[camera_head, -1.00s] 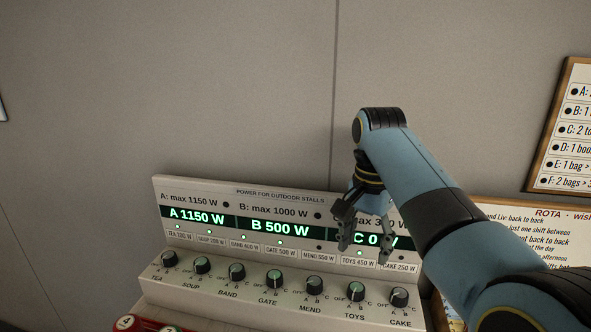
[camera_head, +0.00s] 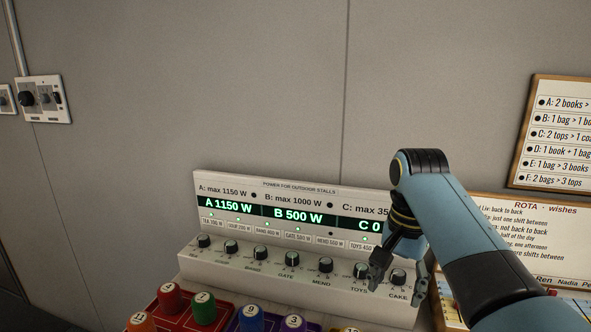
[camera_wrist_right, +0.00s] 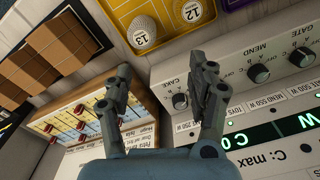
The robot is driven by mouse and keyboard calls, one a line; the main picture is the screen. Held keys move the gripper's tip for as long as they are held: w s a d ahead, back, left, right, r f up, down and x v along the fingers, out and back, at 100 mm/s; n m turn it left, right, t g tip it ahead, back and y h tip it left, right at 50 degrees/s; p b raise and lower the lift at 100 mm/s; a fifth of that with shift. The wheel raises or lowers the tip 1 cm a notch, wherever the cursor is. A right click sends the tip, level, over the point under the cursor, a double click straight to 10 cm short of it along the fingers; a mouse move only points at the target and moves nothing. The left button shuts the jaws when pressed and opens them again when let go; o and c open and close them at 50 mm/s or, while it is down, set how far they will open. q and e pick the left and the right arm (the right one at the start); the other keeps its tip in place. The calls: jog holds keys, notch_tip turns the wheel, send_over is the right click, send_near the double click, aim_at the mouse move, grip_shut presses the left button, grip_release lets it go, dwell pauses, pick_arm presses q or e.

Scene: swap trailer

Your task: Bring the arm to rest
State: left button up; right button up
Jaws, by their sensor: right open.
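My right arm, blue with black joints, comes in from the lower right in the head view. Its right gripper (camera_head: 396,278) points down in front of the right end of the power panel (camera_head: 300,283), near the TOYS knob (camera_head: 361,270) and CAKE knob (camera_head: 397,277). In the right wrist view the gripper (camera_wrist_right: 212,88) has its two fingers apart with nothing between them. The CAKE knob (camera_wrist_right: 180,101) shows beside one finger. The panel's display (camera_head: 290,217) reads A 1150 W, B 500 W and C 0, the rest covered by the arm. My left gripper is not in view.
Numbered pegs (camera_head: 204,308) stand on coloured boards at the bottom. A rota board (camera_head: 520,235) and a list board (camera_head: 565,135) are at the right. Brown blocks (camera_wrist_right: 62,42) show in the wrist view. A switch plate (camera_head: 43,98) is on the left wall.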

jog(key=s+d+f+n+t, duration=0.1)
jog(key=s+d+f+n, duration=0.2)
jog(key=s, duration=0.5)
jog(key=s+d+f+n+t, duration=0.1)
jog(key=s+d+f, duration=0.1)
jog(key=s+d, duration=0.45)
jog(key=s+r+n+t, duration=0.1)
jog(key=s+r+n, duration=0.2)
jog(key=s, duration=0.5)
jog(key=s+r+n+t, duration=0.1)
jog(key=s+r+n, duration=0.15)
jog(key=s, duration=0.55)
notch_tip(320, 180, down, 34)
jog(key=s+d+g+b, duration=0.2)
jog(key=b, duration=0.7)
pick_arm(q)
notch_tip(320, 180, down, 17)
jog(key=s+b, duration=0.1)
jog(key=b, duration=0.7)
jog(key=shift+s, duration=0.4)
pick_arm(e)
jog(key=s+f, duration=0.9)
jog(key=f, duration=0.3)
jog(key=s+d+f+g, duration=0.1)
jog(key=s+f, duration=0.8)
jog(key=f, duration=0.4)
jog(key=shift+s+d+m+h, duration=0.2)
jog(key=shift+s+m+h, duration=0.1)
jog(key=shift+m+h, duration=0.15)
jog(key=shift+f, duration=0.1)
